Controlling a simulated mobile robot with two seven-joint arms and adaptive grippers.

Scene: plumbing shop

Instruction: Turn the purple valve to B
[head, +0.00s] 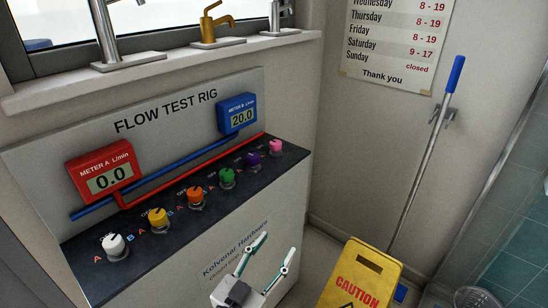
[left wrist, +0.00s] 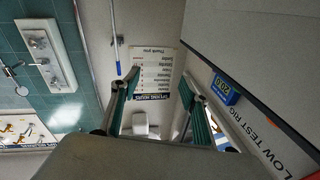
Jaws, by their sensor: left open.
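The purple valve (head: 252,160) is a small knob on the dark panel top of the flow test rig, second from the right, between the green valve (head: 227,178) and the pink valve (head: 275,147). Its pointer direction is too small to tell. Meter A (head: 104,170) is red and reads 0.0. Meter B (head: 237,114) is blue and reads 20.0. My left gripper (head: 274,252) is open and empty, in front of the rig and below the valves in the picture. In the left wrist view its spread fingers (left wrist: 160,95) have nothing between them. My right gripper is out of view.
White (head: 114,246), yellow (head: 158,219) and orange (head: 196,196) valves sit further left on the panel. A yellow caution sign (head: 358,278) and a blue-handled mop (head: 430,145) stand at right. Taps stand on the sill above the rig.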

